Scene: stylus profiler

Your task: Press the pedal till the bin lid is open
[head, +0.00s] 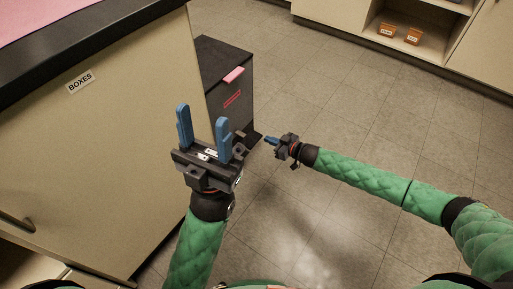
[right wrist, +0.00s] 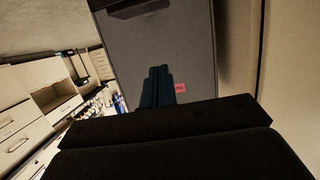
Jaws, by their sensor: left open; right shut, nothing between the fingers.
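The dark grey bin (head: 240,112) stands on the floor beside the cabinet. Its lid (head: 218,58) lies flat and closed, with a pink tab at its front edge. A red label is on its front, which also shows in the right wrist view (right wrist: 195,50). A dark block, apparently the pedal (right wrist: 145,8), shows at the top of the right wrist view. My right gripper (head: 268,140) is shut and empty, close to the pedal; contact cannot be told. My left gripper (head: 202,114) is open and empty, raised in front of the cabinet.
The cabinet (head: 90,150) labelled BOXES, with a dark top, stands directly left of the bin. Open shelving with small orange boxes (head: 388,30) is at the back right. The tiled floor (head: 340,110) right of the bin is clear.

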